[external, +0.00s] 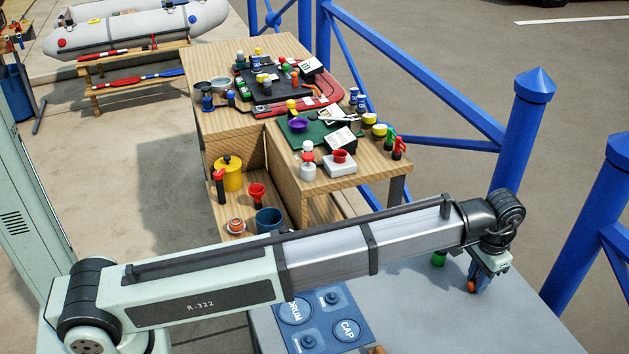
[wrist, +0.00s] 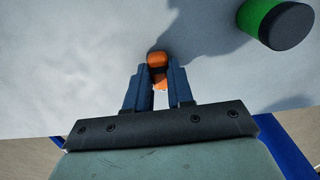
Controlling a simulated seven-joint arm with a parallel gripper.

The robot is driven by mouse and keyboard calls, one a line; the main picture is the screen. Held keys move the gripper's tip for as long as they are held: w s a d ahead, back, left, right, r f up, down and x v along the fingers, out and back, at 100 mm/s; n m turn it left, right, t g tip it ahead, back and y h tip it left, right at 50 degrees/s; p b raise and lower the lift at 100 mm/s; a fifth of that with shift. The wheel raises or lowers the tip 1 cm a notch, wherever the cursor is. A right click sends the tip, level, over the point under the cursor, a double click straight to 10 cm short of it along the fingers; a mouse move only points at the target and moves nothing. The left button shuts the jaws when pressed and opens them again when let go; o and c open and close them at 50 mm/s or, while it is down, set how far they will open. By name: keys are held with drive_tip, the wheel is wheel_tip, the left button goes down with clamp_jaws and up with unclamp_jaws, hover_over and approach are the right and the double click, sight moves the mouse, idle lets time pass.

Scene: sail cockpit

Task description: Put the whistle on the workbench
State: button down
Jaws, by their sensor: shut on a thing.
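The whistle appears to be the small orange thing (wrist: 157,60) between my fingertips; it also shows as an orange spot in the external view (external: 471,286). My gripper (wrist: 158,72) is shut on it, pointing down at the grey tabletop (external: 420,310) at the lower right. I cannot tell whether the orange thing touches that surface. A wooden bench (external: 375,170) covered with small items stands farther back, to the left of my gripper. I cannot tell from the pictures which of the two surfaces is the workbench.
Blue railing posts (external: 517,135) stand at the right. Much of the grey top is bare.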

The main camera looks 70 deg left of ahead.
drive_tip(key=shift+f, duration=0.1)
drive_tip(key=c, duration=1)
unclamp_jaws()
wheel_tip(320, 180, up, 12)
drive_tip(key=shift+r, duration=0.1)
